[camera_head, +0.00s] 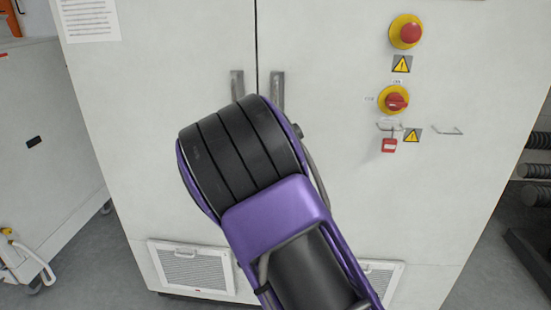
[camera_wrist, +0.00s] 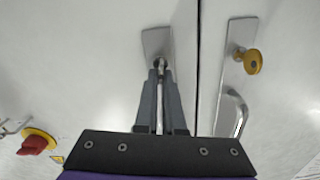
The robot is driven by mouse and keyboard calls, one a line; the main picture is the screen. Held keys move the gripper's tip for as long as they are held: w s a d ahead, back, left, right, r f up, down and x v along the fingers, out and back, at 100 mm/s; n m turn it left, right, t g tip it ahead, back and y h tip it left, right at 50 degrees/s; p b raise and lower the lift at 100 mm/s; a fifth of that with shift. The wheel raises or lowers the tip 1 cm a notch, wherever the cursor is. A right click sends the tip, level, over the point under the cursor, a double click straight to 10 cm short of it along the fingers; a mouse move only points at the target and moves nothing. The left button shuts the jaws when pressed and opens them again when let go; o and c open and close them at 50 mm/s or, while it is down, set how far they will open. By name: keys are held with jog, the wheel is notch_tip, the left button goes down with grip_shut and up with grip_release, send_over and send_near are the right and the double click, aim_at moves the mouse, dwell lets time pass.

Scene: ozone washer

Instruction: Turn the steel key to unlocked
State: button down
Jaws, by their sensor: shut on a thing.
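In the wrist view my gripper (camera_wrist: 161,76) is at the steel lock plate (camera_wrist: 156,40) on one cabinet door. Its fingers are closed around the small steel key (camera_wrist: 160,62), of which only a rounded bit shows between the fingertips. A steel bar, likely the door handle (camera_wrist: 160,112), runs between the fingers. Whether the key is turned cannot be made out. In the head view the plate (camera_head: 277,88) shows only its top; my arm hides the key and gripper.
The other door's plate (camera_wrist: 233,30) holds a yellow key (camera_wrist: 253,62) and a handle (camera_wrist: 240,110), close beside my gripper. A red rotary switch (camera_head: 397,102), a red stop button (camera_head: 410,33) and a red padlock (camera_head: 389,146) are on the cabinet to the right.

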jog(key=shift+d+f+m+b, duration=0.15)
jog(key=shift+m+b, duration=0.35)
jog(key=shift+m, duration=2.05)
jog(key=shift+d+f+m+b, duration=0.1)
jog(key=shift+m+b, duration=0.35)
jog(key=shift+m, duration=2.05)
jog(key=shift+d+f+m+b, duration=0.15)
jog(key=shift+m+b, duration=0.35)
jog(key=shift+m, duration=2.05)
jog(key=shift+a, duration=0.1)
jog(key=c, duration=1)
grip_release()
jog(key=s, duration=1.7)
jog(key=shift+s+a, duration=0.25)
jog(key=shift+a, duration=0.05)
